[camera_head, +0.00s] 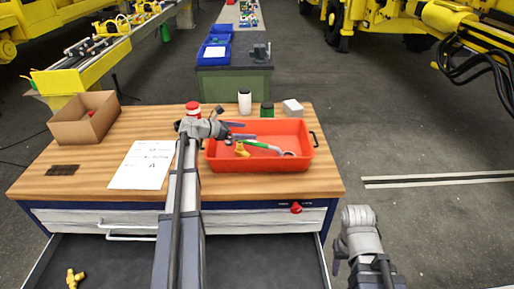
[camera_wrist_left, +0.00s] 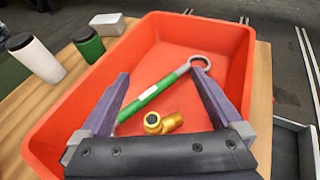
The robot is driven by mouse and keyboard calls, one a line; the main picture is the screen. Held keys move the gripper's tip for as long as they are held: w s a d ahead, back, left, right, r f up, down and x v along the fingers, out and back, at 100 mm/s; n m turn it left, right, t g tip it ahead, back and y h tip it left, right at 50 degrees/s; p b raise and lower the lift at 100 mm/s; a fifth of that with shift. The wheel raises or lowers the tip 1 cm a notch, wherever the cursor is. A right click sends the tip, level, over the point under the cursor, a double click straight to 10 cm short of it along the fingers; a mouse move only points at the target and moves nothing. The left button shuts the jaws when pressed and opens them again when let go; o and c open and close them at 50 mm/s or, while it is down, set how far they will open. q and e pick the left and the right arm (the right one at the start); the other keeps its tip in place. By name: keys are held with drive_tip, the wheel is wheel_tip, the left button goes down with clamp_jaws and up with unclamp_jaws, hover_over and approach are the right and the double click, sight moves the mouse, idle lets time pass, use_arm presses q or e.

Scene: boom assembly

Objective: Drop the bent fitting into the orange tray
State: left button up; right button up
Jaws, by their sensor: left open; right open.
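The bent fitting, a brass-yellow elbow (camera_head: 242,150), lies on the floor of the orange tray (camera_head: 310,150). In the left wrist view the fitting (camera_wrist_left: 163,122) rests near the tray's near side, beside a green-handled ring wrench (camera_wrist_left: 155,90). My left gripper (camera_wrist_left: 160,76) is open and empty above the tray, its two purple fingers spread apart. It also shows over the tray's left part in the head view (camera_head: 246,131). My right wrist is low at the right, off the table; its fingers do not show.
A second yellow fitting (camera_head: 74,279) lies in the open drawer (camera_head: 255,262). A cardboard box (camera_head: 84,120) and a paper sheet (camera_head: 144,165) are on the table's left. A white-bodied container (camera_head: 245,102), a green one (camera_head: 267,110) and a pale block (camera_head: 292,107) stand behind the tray.

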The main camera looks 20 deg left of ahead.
use_arm(q)
drive_tip(key=shift+v, duration=1.2)
